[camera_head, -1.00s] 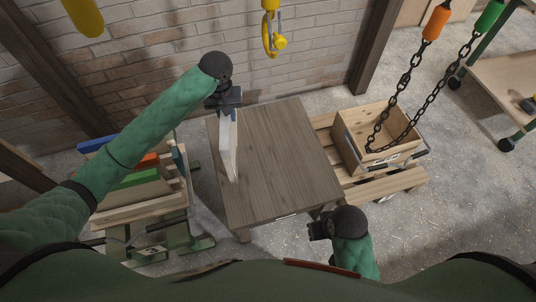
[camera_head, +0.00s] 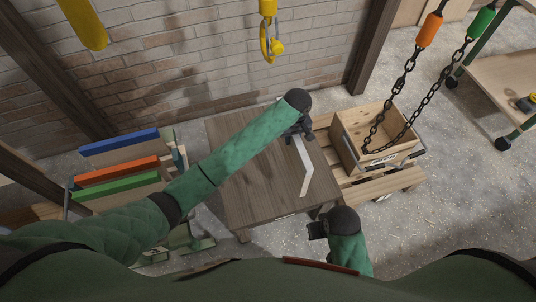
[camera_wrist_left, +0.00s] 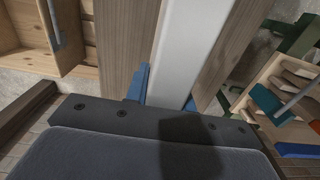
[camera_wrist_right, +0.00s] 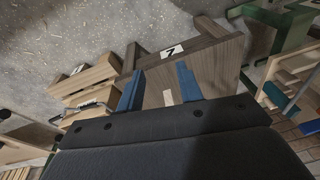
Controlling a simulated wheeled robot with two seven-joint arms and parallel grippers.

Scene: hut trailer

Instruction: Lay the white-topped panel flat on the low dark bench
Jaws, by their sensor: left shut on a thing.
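The white-topped panel (camera_head: 305,168) shows as a narrow white strip in the head view, over the right part of the low dark bench (camera_head: 245,190). My left gripper (camera_head: 296,134) is shut on its far end. In the left wrist view the white panel (camera_wrist_left: 189,45) runs away from between the blue fingers (camera_wrist_left: 165,90), with brown bench top on both sides. I cannot tell whether the panel touches the bench. My right gripper (camera_head: 317,230) is by the bench's near right corner; in the right wrist view its blue fingers (camera_wrist_right: 159,88) are apart and empty.
A rack with blue, orange and green-edged boards (camera_head: 118,172) stands left of the bench. A wooden crate (camera_head: 350,150) sits on a pallet (camera_head: 375,187) at the right, with chains hanging into it. A yellow hook (camera_head: 270,45) hangs behind the bench. The bench's left part is clear.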

